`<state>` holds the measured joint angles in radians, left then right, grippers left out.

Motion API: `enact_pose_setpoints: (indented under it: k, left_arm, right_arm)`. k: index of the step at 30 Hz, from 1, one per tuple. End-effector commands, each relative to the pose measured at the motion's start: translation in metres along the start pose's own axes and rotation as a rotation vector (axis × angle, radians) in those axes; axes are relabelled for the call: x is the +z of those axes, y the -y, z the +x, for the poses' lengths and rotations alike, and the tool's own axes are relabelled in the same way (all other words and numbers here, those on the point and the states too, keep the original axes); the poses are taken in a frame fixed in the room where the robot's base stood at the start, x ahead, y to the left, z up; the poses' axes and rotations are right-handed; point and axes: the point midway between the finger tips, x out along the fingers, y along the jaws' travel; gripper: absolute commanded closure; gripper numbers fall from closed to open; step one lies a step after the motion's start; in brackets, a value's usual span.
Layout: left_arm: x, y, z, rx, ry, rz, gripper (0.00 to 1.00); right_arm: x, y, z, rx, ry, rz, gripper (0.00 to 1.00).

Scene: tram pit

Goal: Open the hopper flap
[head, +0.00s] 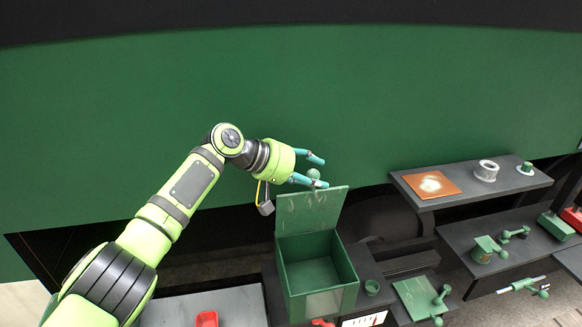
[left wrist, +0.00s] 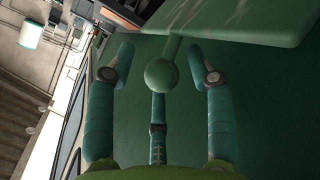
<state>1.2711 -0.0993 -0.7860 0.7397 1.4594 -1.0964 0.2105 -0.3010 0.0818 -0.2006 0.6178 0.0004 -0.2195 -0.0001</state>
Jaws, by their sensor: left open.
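The green hopper (head: 318,296) is an open-topped box below the middle of the head view. Its flap (head: 309,211) stands up at the back edge, so the hopper's inside shows. A round green knob (head: 313,174) sits at the flap's upper edge. My left gripper (head: 320,172) is open, with its teal fingers on either side of the knob. In the left wrist view the knob (left wrist: 161,73) lies between the two spread fingers, with gaps on both sides, and the flap (left wrist: 235,20) shows beyond it. My right gripper is not in view.
A green wall (head: 300,90) rises behind the hopper. To the right, a dark shelf (head: 470,190) carries an orange plate (head: 432,183) and a pale ring (head: 486,171). A small green cup (head: 372,288) stands beside the hopper.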

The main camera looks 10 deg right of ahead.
Motion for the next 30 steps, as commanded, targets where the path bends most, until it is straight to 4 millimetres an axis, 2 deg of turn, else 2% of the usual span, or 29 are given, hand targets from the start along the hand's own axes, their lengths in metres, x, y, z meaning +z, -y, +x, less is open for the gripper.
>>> enact_pose_setpoints:
  k: [5,9,15,21,30]
  left_arm:
    - [0.000,0.002,-0.026,-0.003,-0.003,0.002,0.46]
    - [0.000,0.002,-0.058,-0.004,-0.004,0.002,0.46]
    - [0.000,0.001,-0.094,-0.002,-0.003,0.001,0.46]
    - [0.001,0.000,-0.110,-0.002,-0.002,0.000,0.46]
    - [0.001,0.000,-0.112,-0.002,-0.001,0.000,0.46]
  right_arm:
    - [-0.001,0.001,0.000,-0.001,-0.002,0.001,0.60]
    - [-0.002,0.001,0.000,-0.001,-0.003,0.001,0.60]
    - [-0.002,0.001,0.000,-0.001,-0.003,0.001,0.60]
    - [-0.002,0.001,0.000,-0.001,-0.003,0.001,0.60]
    - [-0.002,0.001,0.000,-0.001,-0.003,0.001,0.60]
